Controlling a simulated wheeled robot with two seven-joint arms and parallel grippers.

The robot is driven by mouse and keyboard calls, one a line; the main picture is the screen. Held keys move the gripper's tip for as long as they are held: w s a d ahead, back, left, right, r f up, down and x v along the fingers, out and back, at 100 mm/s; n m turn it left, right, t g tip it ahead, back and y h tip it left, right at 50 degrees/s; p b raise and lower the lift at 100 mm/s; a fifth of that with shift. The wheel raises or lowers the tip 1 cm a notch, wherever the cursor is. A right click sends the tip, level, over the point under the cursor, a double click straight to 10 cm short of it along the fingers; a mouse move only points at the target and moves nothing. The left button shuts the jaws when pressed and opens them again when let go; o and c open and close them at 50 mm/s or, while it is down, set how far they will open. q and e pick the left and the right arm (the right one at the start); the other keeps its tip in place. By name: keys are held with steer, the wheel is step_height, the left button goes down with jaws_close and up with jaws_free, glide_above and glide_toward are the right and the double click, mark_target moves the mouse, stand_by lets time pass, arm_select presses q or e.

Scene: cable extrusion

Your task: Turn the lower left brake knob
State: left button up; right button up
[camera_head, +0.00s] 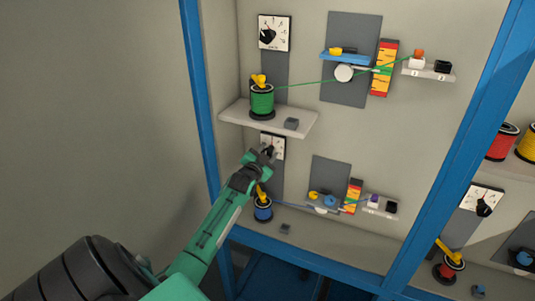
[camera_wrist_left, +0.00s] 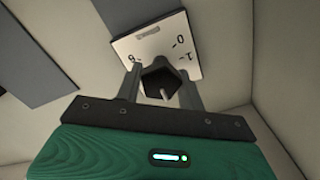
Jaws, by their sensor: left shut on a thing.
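The lower left brake knob (camera_wrist_left: 158,84) is black and faceted with a pale mark, on a white dial plate (camera_head: 279,146) below the left shelf. In the left wrist view its dial plate (camera_wrist_left: 155,42) shows printed numbers. My left gripper (camera_head: 266,152) is at the dial; in the left wrist view the two fingers (camera_wrist_left: 161,88) stand on either side of the knob, shut on it. In the head view the gripper hides most of the knob. My right gripper is in neither view.
A shelf (camera_head: 240,117) with a green spool (camera_head: 262,100) juts out just above the dial. A blue spool (camera_head: 263,210) stands below my left wrist. Another dial (camera_head: 275,33) sits higher up. Blue frame posts (camera_head: 198,90) border the panel.

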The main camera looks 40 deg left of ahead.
arm_select(q)
steer(key=m, duration=0.4)
steer(key=shift+f+b, duration=0.15)
steer(key=shift+b, duration=0.25)
steer(key=shift+d+m+b, duration=0.1)
steer(key=shift+m+b, duration=0.2)
steer(key=shift+m, duration=1.3)
steer(key=o, duration=1)
steer(key=shift+c, duration=0.2)
